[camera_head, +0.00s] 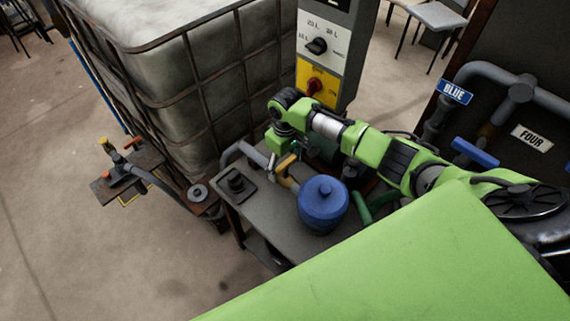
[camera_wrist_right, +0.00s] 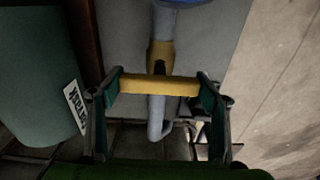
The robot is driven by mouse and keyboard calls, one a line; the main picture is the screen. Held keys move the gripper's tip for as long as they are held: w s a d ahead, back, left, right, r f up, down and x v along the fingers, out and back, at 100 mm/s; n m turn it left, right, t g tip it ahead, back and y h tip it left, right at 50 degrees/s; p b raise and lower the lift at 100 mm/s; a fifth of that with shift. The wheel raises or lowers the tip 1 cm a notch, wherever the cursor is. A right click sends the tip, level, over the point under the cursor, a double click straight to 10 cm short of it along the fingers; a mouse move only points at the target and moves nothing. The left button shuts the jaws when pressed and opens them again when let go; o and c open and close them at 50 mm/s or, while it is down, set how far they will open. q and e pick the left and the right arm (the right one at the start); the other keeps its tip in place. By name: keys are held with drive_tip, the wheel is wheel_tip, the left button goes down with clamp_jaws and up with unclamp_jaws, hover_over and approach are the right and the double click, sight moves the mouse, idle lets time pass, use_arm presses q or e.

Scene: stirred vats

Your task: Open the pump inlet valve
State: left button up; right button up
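The pump (camera_head: 322,205) is a rounded blue body on a grey bench. A grey pipe (camera_head: 243,152) runs to it from the left, with a yellow-handled valve (camera_head: 286,166) on the pipe beside the pump. My right gripper (camera_head: 279,147) points down at this valve and partly hides it. In the right wrist view, the yellow handle (camera_wrist_right: 160,86) lies crosswise over the pipe. The green pads of my right gripper (camera_wrist_right: 160,98) stand wide apart at the handle's two ends. I cannot tell whether they touch it. My left gripper is in neither view.
A caged white tank (camera_head: 180,75) stands behind the bench (camera_head: 260,226). A control panel (camera_head: 322,60) with a red switch rises behind my arm. Pipes with BLUE (camera_head: 455,92) and FOUR (camera_head: 532,138) signs are at right. Floor at lower left is clear.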

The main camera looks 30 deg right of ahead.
drive_tip(key=shift+n, duration=0.3)
drive_tip(key=n+p, duration=0.1)
drive_tip(key=n, duration=0.2)
drive_tip(key=shift+n, duration=0.3)
drive_tip(key=n, duration=0.4)
drive_tip(key=shift+p, duration=0.35)
drive_tip(key=n, duration=0.9)
drive_tip(key=shift+n+b, duration=0.3)
drive_tip(key=shift+b, duration=0.1)
drive_tip(key=o, duration=1.1)
